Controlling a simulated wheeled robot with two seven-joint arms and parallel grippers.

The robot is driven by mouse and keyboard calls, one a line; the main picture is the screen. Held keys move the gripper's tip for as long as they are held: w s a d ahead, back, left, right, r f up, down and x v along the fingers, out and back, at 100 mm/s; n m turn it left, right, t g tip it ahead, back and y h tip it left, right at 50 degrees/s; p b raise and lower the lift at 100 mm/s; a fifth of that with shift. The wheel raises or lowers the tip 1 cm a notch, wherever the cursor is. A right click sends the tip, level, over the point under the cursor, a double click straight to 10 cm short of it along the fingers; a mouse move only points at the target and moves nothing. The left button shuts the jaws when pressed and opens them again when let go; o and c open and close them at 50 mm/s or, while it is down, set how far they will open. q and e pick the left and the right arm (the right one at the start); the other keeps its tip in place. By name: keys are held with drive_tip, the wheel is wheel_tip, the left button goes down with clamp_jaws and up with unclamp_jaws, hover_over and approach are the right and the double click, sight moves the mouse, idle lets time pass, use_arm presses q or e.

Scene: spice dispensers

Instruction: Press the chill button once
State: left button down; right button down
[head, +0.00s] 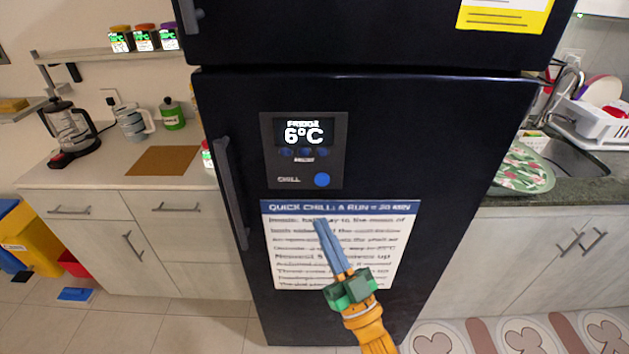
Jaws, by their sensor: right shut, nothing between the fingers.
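The chill button (322,179) is a round blue button at the lower right of the grey control panel (267,150) on the black fridge door (440,135). The word "CHILL" stands to its left. The display (304,132) above reads "FRIDGE 6°C". My right gripper (320,222) is shut and empty, its long blue-grey fingers pointing up in front of the notice, just below the chill button. A gap shows between the fingertips and the button in the picture; I cannot tell their depth from the door. My left gripper is out of view.
A white "QUICK CHILL" notice (390,240) is on the door below the panel. A dark vertical handle (230,190) runs along the door's left side. Counters flank the fridge, with a coffee maker (72,132) at left and a dish rack (590,120) at right.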

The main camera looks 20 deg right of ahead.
drive_tip(key=shift+d+r, duration=0.1)
drive_tip(key=shift+r, duration=0.1)
drive_tip(key=shift+w, duration=0.15)
drive_tip(key=b, duration=0.4)
approach(322, 180)
drive_tip(key=w+a+r, duration=0.3)
drive_tip(key=r, duration=0.1)
drive_tip(key=shift+w+d+r+b, duration=0.2)
drive_tip(key=shift+w+b, duration=0.1)
drive_tip(key=shift+w, duration=0.1)
drive_tip(key=shift+a, duration=0.1)
idle(1.2)
